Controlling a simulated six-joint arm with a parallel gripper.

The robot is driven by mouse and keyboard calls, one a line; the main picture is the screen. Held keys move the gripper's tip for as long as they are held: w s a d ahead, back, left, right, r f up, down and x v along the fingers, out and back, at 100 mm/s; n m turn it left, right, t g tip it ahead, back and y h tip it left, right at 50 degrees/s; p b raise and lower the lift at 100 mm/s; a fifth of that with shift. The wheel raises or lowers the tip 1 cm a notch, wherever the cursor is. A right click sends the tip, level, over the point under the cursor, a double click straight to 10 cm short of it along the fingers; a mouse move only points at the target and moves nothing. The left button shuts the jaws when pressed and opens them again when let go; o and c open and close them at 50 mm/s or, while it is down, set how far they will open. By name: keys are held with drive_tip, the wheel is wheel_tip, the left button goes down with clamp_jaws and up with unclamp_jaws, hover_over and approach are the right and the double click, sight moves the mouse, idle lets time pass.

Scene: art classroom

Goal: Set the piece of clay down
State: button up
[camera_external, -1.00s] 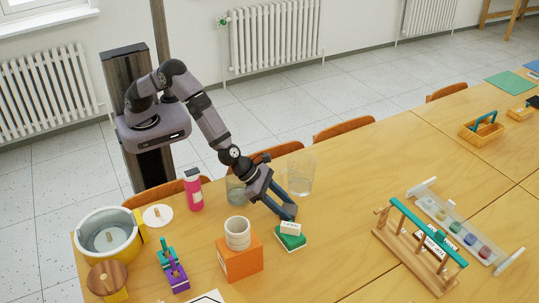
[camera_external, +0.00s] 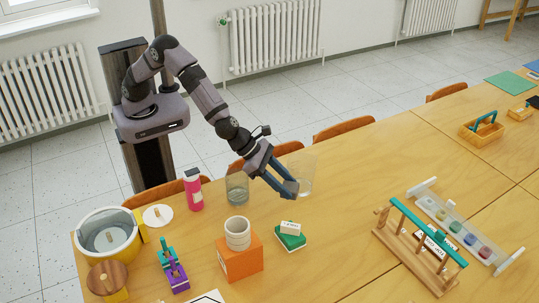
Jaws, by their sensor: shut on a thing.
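My gripper (camera_external: 289,190) is above the table, in front of the clear glass container and up behind the green block. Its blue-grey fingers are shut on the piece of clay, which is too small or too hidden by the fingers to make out. A green block (camera_external: 290,241) with a small white block (camera_external: 290,228) on top sits on the table below my gripper, apart from it.
A clear glass container (camera_external: 306,172) stands close beside my fingers. Another glass (camera_external: 237,188), a pink bottle (camera_external: 193,190) and an orange box (camera_external: 240,261) with a pale cup (camera_external: 238,233) stand left. A wooden rack (camera_external: 420,248) stands right. The table between is clear.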

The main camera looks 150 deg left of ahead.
sight(286, 186)
drive_tip(key=shift+r, duration=0.2)
drive_tip(key=shift+r, duration=0.6)
wheel_tip(286, 186, up, 4)
drive_tip(key=shift+f, duration=0.15)
drive_tip(key=s+a+n+g+y+b, duration=0.1)
drive_tip(key=s+a+n+g, duration=0.15)
drive_tip(key=s+a, duration=0.55)
drive_tip(key=s+a+n+g+y+b, duration=0.15)
drive_tip(key=s+a+n, duration=0.25)
drive_tip(key=a, duration=0.9)
drive_tip(key=s+a+n+g+b, duration=0.1)
drive_tip(key=s+a+n+g, duration=0.15)
drive_tip(key=s+a, duration=0.55)
drive_tip(key=shift+w+a+f+p, duration=0.1)
drive_tip(key=shift+w+a+f, duration=0.2)
drive_tip(key=shift+f, duration=2.15)
drive_tip(key=shift+w+a+f+p, duration=0.15)
drive_tip(key=shift+w+a+f, duration=0.15)
drive_tip(key=shift+f, duration=2.2)
drive_tip(key=shift+w+a+f+p, duration=0.15)
drive_tip(key=shift+w+f, duration=0.25)
drive_tip(key=shift+f, duration=2.05)
